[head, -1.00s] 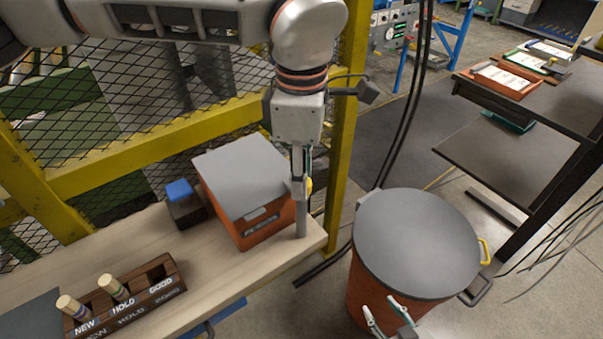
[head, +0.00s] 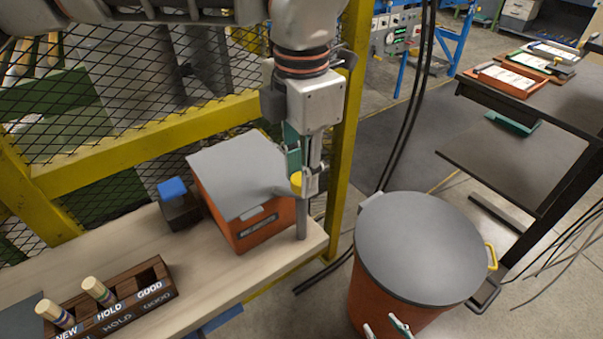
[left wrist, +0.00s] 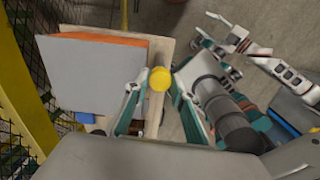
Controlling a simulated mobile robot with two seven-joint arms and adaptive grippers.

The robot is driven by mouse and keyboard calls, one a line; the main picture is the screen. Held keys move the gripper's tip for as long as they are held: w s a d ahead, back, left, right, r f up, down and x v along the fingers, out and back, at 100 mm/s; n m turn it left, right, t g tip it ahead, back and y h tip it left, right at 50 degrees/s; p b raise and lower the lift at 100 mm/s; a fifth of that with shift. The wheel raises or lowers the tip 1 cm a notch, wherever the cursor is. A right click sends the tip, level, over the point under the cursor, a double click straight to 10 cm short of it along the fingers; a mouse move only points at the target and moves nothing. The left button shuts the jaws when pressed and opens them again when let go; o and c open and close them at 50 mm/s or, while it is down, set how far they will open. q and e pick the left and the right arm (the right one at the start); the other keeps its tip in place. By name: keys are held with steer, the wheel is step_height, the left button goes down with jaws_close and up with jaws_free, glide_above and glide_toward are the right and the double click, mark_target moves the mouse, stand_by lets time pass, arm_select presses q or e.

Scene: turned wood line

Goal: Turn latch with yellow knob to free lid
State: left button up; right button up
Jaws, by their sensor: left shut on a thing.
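The orange box (head: 265,228) with a flat grey lid (head: 236,172) stands at the right end of the wooden bench. A grey post (head: 302,222) rises beside its right side, and the yellow knob (head: 296,180) shows above it, next to the lid's right corner. My left gripper (head: 300,176) points down and is shut on the yellow knob. In the left wrist view the knob (left wrist: 160,78) sits between the teal fingertips. A grey piece reaches from the knob to the lid's edge; whether it overlaps the lid is unclear. My right gripper (head: 385,329) is open and empty at the bottom edge.
A rack (head: 110,300) with wooden pegs and a dark block with a blue top (head: 173,188) are on the bench. A yellow-framed mesh fence (head: 150,140) stands behind. A large orange bin with a grey lid (head: 418,245) stands right of the bench. Dark shelving (head: 500,165) is further right.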

arm_select(q)
steer(key=n+b, duration=0.1)
steer(key=n, duration=0.3)
steer(key=shift+n, duration=0.4)
steer(key=shift+n+b, duration=0.35)
steer(key=shift+n, duration=2.15)
steer(key=shift+r, duration=0.1)
steer(key=o, duration=1.1)
step_height(320, 180, up, 12)
